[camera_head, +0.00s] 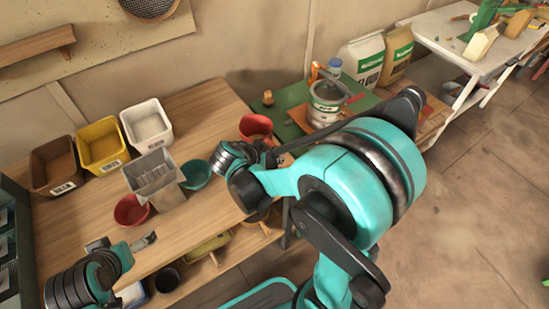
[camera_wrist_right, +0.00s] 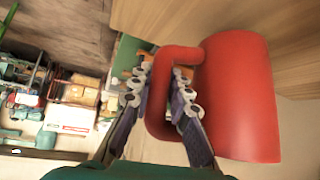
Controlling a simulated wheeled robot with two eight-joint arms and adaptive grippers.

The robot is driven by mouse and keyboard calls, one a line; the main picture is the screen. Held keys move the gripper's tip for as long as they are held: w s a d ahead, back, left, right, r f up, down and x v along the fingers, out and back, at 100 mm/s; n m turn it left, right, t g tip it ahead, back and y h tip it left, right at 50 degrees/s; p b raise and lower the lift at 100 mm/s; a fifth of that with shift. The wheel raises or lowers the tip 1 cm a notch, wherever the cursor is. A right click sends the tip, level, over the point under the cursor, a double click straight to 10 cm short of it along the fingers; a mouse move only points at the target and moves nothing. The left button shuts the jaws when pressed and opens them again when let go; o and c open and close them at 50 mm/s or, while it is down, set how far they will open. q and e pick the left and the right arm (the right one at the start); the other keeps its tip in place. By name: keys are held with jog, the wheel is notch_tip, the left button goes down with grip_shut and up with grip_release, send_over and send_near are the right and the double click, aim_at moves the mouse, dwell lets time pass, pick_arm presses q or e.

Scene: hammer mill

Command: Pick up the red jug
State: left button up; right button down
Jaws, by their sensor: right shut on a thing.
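The red jug (camera_head: 256,126) is near the right end of the wooden table in the head view, partly hidden by my right arm. My right gripper (camera_head: 262,154) is at the jug. In the right wrist view, the jug (camera_wrist_right: 240,95) fills the right side, and my right gripper's fingers (camera_wrist_right: 162,92) are on either side of its handle, closed on it. I cannot tell if the jug's base touches the table. My left gripper (camera_head: 122,243) is over the front left of the table, fingers apart and empty.
Brown (camera_head: 53,165), yellow (camera_head: 102,146) and white (camera_head: 147,125) bins line the table's back.

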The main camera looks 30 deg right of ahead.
jog(key=s+d+r+p, duration=0.5)
jog(key=s+r, duration=0.3)
jog(key=s, duration=0.2)
jog(key=shift+s+d, duration=0.15)
jog(key=shift+s, duration=0.05)
dwell(0.6)
